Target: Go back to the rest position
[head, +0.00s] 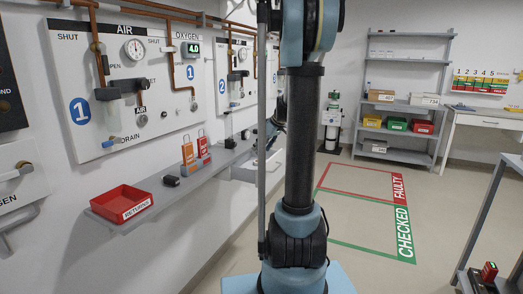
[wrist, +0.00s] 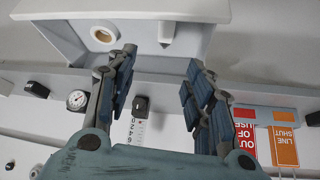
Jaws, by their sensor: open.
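My gripper (wrist: 160,62) is open in the wrist view, its two blue-padded fingers apart with nothing held between them. A white box-like housing (wrist: 190,45) with a brass ring lies beyond the fingertips, and I cannot tell the exact gap. In the head view my arm stands upright in the middle and hides most of the wrist and gripper, which are by the wall ledge (head: 215,163). An orange tag (wrist: 285,147) and a red tag (wrist: 245,140) appear upside down at the right of the wrist view, apart from the fingers.
A red returns tray (head: 122,203) and a small black object (head: 171,181) are on the ledge at left. Wall panel one (head: 130,80) is above. A grey shelf rack (head: 402,100) stands at the back. Marked floor (head: 360,195) at right is clear; a table (head: 490,220) edges the right side.

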